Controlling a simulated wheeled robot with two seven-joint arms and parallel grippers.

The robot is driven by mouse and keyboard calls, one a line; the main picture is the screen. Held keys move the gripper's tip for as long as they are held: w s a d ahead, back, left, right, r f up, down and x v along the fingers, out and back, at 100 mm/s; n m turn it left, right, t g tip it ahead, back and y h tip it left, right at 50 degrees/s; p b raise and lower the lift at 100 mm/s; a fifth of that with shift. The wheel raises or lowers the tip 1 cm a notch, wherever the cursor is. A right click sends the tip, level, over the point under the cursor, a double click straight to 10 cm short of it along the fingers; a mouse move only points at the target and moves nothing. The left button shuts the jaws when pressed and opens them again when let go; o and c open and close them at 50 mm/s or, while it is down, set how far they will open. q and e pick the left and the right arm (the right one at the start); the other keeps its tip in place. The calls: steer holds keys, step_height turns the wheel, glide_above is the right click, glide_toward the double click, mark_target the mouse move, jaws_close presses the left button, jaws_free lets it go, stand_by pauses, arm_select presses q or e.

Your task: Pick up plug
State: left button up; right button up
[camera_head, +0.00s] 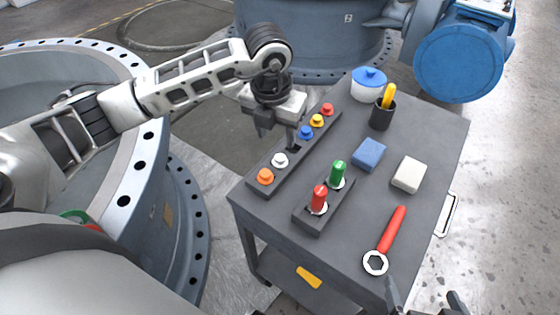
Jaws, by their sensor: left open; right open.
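A dark strip (264,190) on the grey cart top holds a row of coloured plugs: an orange plug (265,176), a white plug (280,160), a blue plug (305,132), a yellow plug (317,120) and a red plug (327,109). My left gripper (278,139) is open above the strip's left edge, near the white and blue plugs. One finger partly covers the strip between these two plugs, so I cannot tell if anything sits there. My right gripper (425,302) is open at the bottom edge, mostly cut off, by the cart's near side.
A block (314,222) holds a red handle (319,199) and a green handle (338,173). A large flanged pipe (144,164) stands left.

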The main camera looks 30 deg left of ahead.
mark_target(280, 157)
arm_select(q)
steer(key=f, duration=0.2)
steer(key=w+f, duration=0.1)
steer(key=f, duration=0.5)
steer(key=shift+w+f, duration=0.1)
steer(key=shift+w, duration=0.2)
jaws_close()
